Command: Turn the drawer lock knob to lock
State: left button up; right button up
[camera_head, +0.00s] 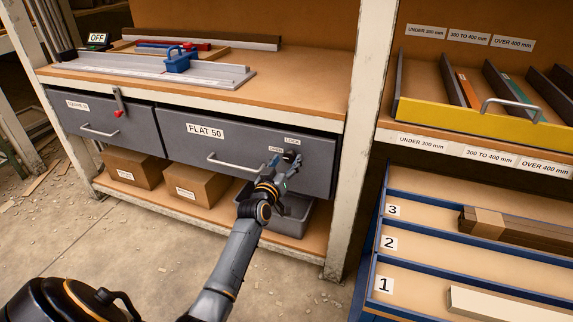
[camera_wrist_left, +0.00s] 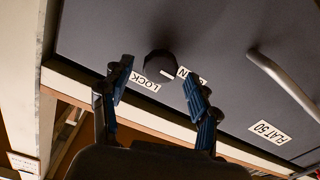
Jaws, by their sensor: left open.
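The dark round lock knob (camera_head: 291,155) is on the front of the grey FLAT 50 drawer (camera_head: 240,150), near its right end. The drawer looks closed. LOCK and OPEN labels are beside the knob. In the left wrist view, the knob (camera_wrist_left: 158,65) has a white mark at its lower right edge, on the side towards the partly hidden OPEN label. My left gripper (camera_head: 284,166) is open in front of the knob. In the left wrist view, its blue-padded fingers (camera_wrist_left: 158,84) are spread to either side, with the knob just past the tips; contact is not visible. My right gripper is not in view.
The drawer's bar handle (camera_head: 232,163) is left of the knob. A SQUARE drawer (camera_head: 105,125) with a red-tipped lever is further left. A white post (camera_head: 357,130) stands close on the right. Cardboard boxes (camera_head: 200,187) and a grey bin (camera_head: 292,215) sit on the lower shelf.

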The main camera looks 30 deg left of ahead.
pick_arm(q)
jog(key=shift+w, duration=0.25)
grip_shut()
